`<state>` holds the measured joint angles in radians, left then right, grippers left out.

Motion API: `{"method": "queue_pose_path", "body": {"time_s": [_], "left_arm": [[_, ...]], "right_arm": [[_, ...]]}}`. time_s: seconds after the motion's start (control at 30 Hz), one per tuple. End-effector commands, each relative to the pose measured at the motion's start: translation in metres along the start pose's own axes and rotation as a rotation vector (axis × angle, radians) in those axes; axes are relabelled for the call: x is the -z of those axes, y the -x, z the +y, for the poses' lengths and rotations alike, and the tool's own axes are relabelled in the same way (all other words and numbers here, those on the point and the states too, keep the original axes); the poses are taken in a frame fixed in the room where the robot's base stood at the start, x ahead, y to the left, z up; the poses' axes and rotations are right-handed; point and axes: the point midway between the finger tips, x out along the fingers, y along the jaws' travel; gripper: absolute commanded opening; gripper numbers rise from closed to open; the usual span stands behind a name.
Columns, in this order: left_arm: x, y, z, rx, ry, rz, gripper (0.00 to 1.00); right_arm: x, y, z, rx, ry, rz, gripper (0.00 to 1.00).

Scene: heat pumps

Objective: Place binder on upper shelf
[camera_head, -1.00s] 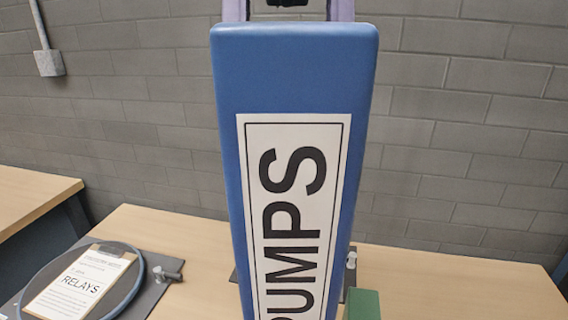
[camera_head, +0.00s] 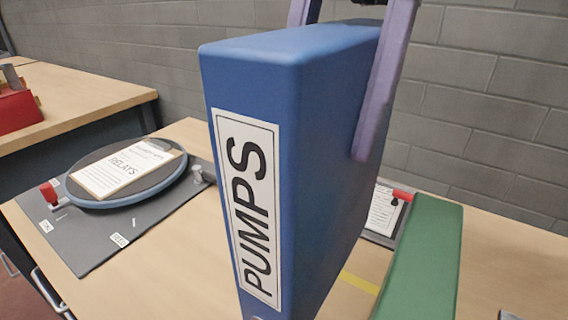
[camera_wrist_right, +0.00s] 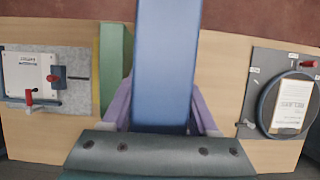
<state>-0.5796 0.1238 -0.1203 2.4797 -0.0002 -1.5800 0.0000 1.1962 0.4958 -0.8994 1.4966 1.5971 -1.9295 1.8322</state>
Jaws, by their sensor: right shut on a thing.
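A large blue binder (camera_head: 330,150) with a white PUMPS label (camera_head: 246,205) on its spine fills the middle of the head view. It is upright, slightly tilted, and its lower end is cut off. My right gripper (camera_head: 335,95) is shut on it from above, with one purple finger on its right side and the other mostly hidden behind it. In the right wrist view the binder (camera_wrist_right: 165,65) sits between both fingers of the right gripper (camera_wrist_right: 163,112). My left gripper is not in view. No upper shelf is visible.
A green block-like object (camera_head: 425,260) stands close right of the binder. On the wooden table (camera_head: 185,265), a round disc (camera_head: 90,195) with a RELAYS sheet (camera_head: 125,168) lies on a grey mat. Another table (camera_head: 85,88) with a red bin (camera_head: 18,108) is at left.

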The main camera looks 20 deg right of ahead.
Motion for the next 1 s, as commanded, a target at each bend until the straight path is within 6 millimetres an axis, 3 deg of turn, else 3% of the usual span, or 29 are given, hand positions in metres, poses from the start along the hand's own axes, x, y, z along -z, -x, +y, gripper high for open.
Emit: {"method": "queue_pose_path", "body": {"time_s": [0.1, 0.3, 0.53, 0.8, 1.0], "left_arm": [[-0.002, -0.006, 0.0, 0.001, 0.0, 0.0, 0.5], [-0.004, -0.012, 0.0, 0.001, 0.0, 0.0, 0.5], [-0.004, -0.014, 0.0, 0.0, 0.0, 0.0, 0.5], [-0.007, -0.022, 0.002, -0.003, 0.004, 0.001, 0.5], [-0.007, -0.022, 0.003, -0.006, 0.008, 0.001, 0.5]], "right_arm": [[0.014, -0.033, 0.001, -0.003, -0.002, -0.002, 0.0], [0.031, -0.073, 0.0, 0.0, -0.001, -0.001, 0.0], [0.038, -0.091, 0.0, 0.0, 0.001, 0.0, 0.0], [0.056, -0.132, 0.0, 0.0, 0.001, 0.0, 0.0], [0.059, -0.138, 0.0, 0.001, 0.003, 0.001, 0.0]]}}
